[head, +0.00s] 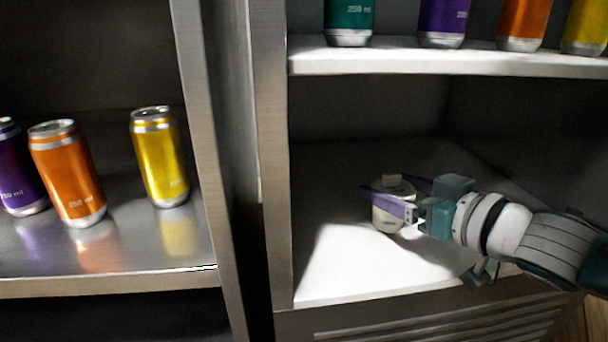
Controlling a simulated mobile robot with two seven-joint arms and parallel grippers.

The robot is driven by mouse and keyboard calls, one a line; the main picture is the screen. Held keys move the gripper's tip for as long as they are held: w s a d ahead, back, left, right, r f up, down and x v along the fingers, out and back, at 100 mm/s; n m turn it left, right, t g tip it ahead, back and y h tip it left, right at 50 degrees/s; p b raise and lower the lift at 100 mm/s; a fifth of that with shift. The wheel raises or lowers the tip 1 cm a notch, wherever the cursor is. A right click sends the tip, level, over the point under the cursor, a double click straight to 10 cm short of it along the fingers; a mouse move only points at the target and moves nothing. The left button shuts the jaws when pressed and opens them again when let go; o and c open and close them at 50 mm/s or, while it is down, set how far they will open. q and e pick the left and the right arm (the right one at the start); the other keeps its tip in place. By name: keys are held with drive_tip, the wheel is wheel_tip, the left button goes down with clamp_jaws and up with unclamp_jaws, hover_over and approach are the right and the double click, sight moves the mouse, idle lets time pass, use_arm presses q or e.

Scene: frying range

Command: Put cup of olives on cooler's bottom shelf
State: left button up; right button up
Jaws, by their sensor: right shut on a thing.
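The cup of olives (388,218) is a small pale cup with a lid, upright at the bottom shelf of the cooler. The white bottom shelf (345,270) is bare around it. My right gripper (390,200) reaches in from the right with its purple fingers on either side of the cup, shut on it. The cup's base looks to be at or very near the shelf surface; I cannot tell whether it bears on it. My left gripper is not in view.
Above is the cooler's upper shelf (450,62) with several cans near its front edge. A steel post (268,150) bounds the opening on the left. Left of it, a steel shelf (140,245) holds a purple can (20,175), an orange can (68,172) and a yellow can (160,158).

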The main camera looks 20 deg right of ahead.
drive_tip(key=shift+f, duration=0.1)
drive_tip(key=o, duration=1.2)
